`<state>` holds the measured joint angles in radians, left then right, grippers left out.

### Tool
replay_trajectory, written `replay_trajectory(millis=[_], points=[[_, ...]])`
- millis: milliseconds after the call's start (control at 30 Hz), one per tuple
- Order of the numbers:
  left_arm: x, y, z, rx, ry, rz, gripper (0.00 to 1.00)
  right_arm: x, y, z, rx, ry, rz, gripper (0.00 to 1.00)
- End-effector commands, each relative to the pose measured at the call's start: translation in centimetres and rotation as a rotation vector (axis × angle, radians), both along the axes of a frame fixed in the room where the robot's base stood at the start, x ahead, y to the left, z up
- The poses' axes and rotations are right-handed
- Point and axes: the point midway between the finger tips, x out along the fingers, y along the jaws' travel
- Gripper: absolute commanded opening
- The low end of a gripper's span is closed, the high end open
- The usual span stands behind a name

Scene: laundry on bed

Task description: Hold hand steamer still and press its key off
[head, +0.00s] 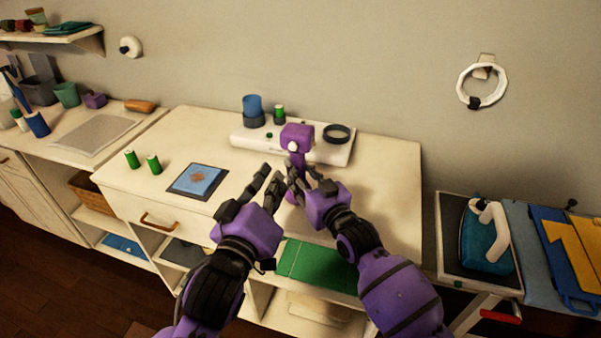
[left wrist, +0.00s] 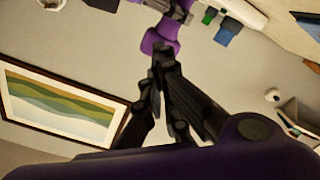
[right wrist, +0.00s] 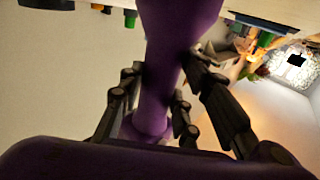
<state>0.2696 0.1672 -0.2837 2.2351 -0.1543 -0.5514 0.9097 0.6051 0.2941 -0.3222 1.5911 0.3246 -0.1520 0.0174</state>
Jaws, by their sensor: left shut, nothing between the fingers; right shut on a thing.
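The purple hand steamer (head: 297,136) stands upright above the cabinet top, with a small round white spot on the front of its head. My right gripper (head: 301,178) is shut on its handle, and the right wrist view shows the fingers on both sides of the purple handle (right wrist: 165,75). My left gripper (head: 269,178) is shut and empty, just left of the handle and below the head. In the left wrist view its fingers (left wrist: 163,60) point at part of the purple steamer (left wrist: 160,38). I cannot tell whether they touch it. The key is not clearly visible.
An iron (head: 485,240) stands right. The cabinet's right top is clear.

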Motion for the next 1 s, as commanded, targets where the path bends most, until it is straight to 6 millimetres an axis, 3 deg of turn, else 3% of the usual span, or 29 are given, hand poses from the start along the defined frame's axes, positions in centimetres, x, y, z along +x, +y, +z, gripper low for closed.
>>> replay_trajectory(millis=[233, 367, 633, 767, 1000], points=[[0.3, 0.0, 0.2, 0.010, -0.008, -0.003, 0.00, 0.0, -0.1, -0.1, -0.003, 0.002, -0.001, 0.00], [1.8, 0.0, -1.8, 0.036, -0.009, -0.019, 0.00, 0.0, -0.1, -0.1, -0.003, 0.002, -0.001, 0.00], [4.0, -0.5, -2.6, 0.035, -0.269, -0.122, 0.00, 0.0, -0.1, -0.1, -0.003, 0.002, -0.001, 0.00], [3.7, 0.0, -2.2, 0.016, -0.424, -0.156, 0.00, 0.0, -0.1, -0.1, -0.003, 0.002, -0.001, 0.00], [1.3, 1.5, -0.8, -0.027, -0.669, -0.177, 0.00, 0.0, 0.0, -0.1, -0.002, 0.002, -0.001, 0.00]])
